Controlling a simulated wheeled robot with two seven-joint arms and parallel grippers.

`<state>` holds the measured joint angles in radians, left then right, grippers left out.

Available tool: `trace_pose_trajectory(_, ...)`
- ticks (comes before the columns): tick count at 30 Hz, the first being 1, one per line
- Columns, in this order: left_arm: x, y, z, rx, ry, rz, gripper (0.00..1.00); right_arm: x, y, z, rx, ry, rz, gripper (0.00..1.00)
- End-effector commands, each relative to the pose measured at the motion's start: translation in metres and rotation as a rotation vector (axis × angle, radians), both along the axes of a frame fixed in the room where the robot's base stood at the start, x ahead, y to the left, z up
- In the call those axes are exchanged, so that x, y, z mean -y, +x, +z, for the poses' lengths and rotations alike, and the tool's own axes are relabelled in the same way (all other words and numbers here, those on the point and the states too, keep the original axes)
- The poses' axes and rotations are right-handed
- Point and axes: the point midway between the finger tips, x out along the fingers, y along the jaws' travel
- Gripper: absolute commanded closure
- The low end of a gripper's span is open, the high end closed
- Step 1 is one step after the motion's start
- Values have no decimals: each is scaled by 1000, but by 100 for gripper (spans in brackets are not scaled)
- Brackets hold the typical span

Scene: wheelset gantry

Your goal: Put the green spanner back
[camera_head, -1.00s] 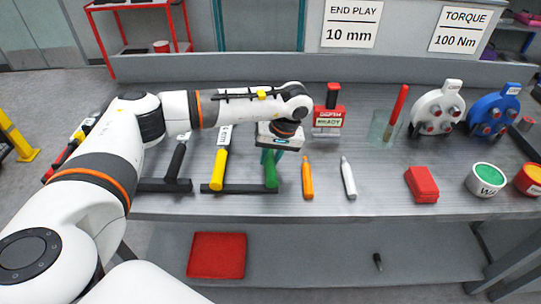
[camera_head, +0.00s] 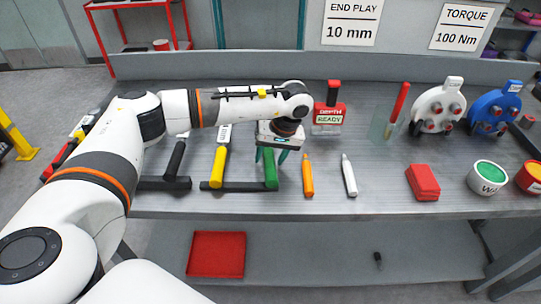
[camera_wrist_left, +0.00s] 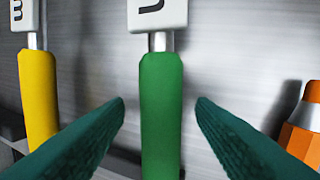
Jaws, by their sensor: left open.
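The green spanner (camera_head: 270,171) lies on the bench, its green handle on a dark rest bar and its far end hidden under my left gripper in the head view. In the left wrist view the green handle (camera_wrist_left: 161,110) stands between the fingers, with a white labelled head above it. My left gripper (camera_head: 271,157) is open above the spanner; in the left wrist view its two teal fingers (camera_wrist_left: 160,103) are apart on either side of the handle, with gaps showing. My right gripper is not in view.
A yellow-handled spanner (camera_head: 218,168) and a black-handled one (camera_head: 175,160) lie to the left. An orange marker (camera_head: 308,176) and a white marker (camera_head: 349,176) lie to the right. A red block (camera_head: 422,182) is farther right. A red-topped READY device (camera_head: 329,112) stands behind.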

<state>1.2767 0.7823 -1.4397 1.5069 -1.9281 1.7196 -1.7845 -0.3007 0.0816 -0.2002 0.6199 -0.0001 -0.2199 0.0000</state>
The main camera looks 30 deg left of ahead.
Motion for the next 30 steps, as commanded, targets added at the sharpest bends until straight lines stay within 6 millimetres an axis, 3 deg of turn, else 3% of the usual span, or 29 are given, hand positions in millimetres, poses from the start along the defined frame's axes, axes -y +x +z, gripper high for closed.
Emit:
trace_pose_trajectory(5,8,4,25,6,-1,-3,50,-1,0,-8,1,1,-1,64)
trace_pose_trajectory(12,22,8,76,7,-2,-3,50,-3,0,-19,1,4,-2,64)
trace_pose_trajectory(18,29,9,104,4,-1,0,50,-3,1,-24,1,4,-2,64)
trace_pose_trajectory(30,32,9,113,3,0,-1,50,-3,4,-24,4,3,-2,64)
